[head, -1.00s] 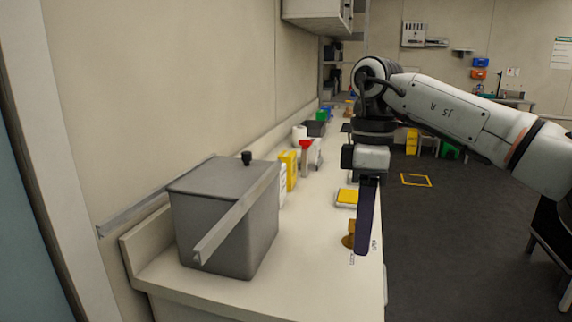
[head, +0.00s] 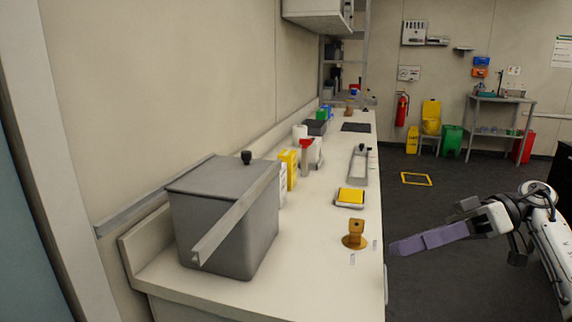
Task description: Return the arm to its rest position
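My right arm comes in from the right edge, low in the head view. Its gripper (head: 400,247) points left, with long purple-grey fingers beside the bench's right edge, over the dark floor. The fingers overlap in this view, so I cannot tell whether they are open or shut. Nothing shows held at the tip. My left gripper is not in view.
The white bench (head: 330,262) holds a grey lidded tank (head: 225,225), a brass-coloured stand (head: 354,238), a yellow-topped block (head: 350,197) and a metal tray (head: 358,168). Open floor (head: 425,210) lies right of the bench. A side table (head: 500,99) stands at the back.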

